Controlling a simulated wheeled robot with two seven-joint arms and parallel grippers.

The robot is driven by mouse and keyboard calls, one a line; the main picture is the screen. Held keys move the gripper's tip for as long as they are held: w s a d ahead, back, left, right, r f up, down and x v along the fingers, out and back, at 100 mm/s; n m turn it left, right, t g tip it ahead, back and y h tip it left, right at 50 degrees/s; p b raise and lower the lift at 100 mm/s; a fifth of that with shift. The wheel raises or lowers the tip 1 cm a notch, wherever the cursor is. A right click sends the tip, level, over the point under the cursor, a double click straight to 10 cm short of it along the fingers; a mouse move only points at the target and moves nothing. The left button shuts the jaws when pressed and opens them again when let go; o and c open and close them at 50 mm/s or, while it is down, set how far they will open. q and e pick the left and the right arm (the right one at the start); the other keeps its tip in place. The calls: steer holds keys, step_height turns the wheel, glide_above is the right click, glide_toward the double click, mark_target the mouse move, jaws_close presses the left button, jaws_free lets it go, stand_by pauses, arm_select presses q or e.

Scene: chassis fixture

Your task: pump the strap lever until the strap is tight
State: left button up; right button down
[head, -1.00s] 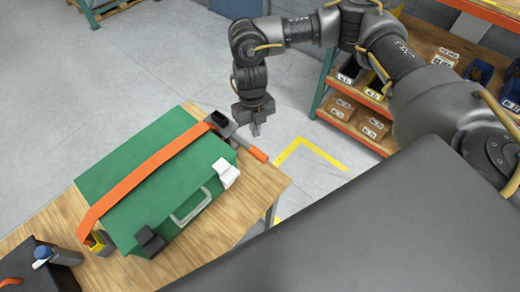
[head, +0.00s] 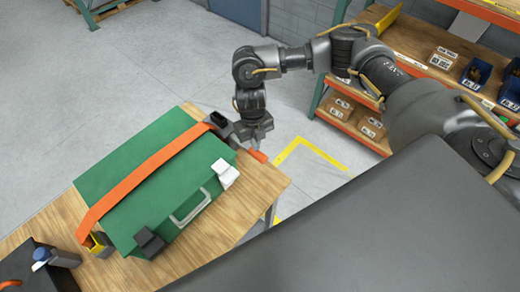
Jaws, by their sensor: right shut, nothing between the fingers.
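The orange strap (head: 150,172) runs across the top of the green case (head: 140,150), which sits on the wooden table. At its far right end is the dark ratchet buckle (head: 219,122). The lever's orange handle (head: 258,156) sticks out to the right of the buckle over the table's far edge. My right gripper (head: 252,146) is shut and empty, fingers pointing down, right at the lever just behind its orange end. It hides the lever's middle; I cannot tell whether it touches. My left gripper is not in view.
A white corner piece (head: 225,172) and a black one (head: 149,241) sit on the case's front edge. A dark box (head: 40,266) is at the lower left. Shelving (head: 340,110) with cartons and bins stands behind my right arm. Floor beyond the table is clear.

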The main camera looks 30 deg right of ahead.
mark_target(249, 149)
steer(key=shift+f, duration=0.25)
step_height(249, 149, down, 4)
steer(key=b, duration=0.4)
steer(key=shift+f, duration=0.2)
steer(key=shift+s, duration=0.1)
steer(key=shift+w+r, duration=0.1)
steer(key=shift+w, duration=0.2)
steer(key=shift+w+r+b, duration=0.2)
steer(key=shift+w, duration=0.3)
steer(key=shift+w+r+b, duration=0.15)
steer(key=shift+w+r, duration=0.05)
steer(key=shift+w, duration=0.6)
steer(key=shift+r, duration=0.1)
